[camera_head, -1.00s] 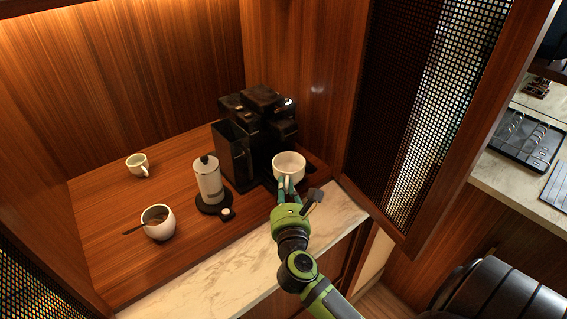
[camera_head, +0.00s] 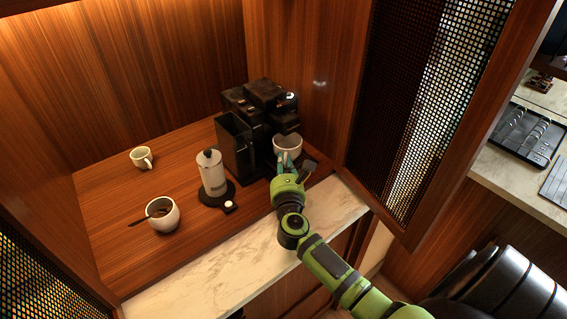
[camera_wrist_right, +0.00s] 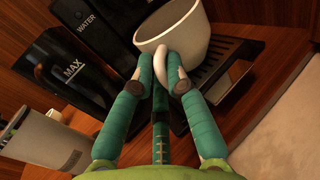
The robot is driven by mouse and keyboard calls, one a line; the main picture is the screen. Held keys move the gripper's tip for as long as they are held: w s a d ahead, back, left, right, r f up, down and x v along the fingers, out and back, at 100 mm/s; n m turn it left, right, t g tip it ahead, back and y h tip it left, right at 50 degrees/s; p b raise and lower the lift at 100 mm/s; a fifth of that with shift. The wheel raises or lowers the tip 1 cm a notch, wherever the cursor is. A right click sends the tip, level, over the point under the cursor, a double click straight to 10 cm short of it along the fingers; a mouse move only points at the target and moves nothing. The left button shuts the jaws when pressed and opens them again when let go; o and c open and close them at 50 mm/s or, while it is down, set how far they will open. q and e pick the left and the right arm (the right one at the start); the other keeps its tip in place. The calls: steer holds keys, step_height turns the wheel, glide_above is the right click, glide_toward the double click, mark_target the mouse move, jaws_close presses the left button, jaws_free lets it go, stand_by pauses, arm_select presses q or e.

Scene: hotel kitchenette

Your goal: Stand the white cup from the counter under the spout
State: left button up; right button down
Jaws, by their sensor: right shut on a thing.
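The white cup (camera_head: 288,143) is at the front of the black coffee machine (camera_head: 262,108), upright or nearly so. My right gripper (camera_head: 285,163) is shut on its handle, on the near side. In the right wrist view the fingers (camera_wrist_right: 165,68) pinch the handle, and the cup (camera_wrist_right: 190,32) is above the slotted drip tray (camera_wrist_right: 225,72). I cannot tell whether its base touches the tray. The spout is not clearly seen. My left gripper is not in view.
A white and black milk frother (camera_head: 211,174) stands left of the machine. A mesh cabinet door (camera_head: 412,110) stands open on the right.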

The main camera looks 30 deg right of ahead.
steer(key=shift+f, duration=0.15)
steer(key=c, duration=1.2)
jaws_free()
steer(key=shift+c, duration=0.2)
steer(key=shift+r, duration=0.2)
steer(key=shift+s+a+f, duration=0.15)
steer(key=shift+s+a, duration=0.05)
steer(key=shift+s, duration=0.05)
steer(key=b+v, duration=0.2)
steer(key=v, duration=0.9)
steer(key=shift+s, duration=0.2)
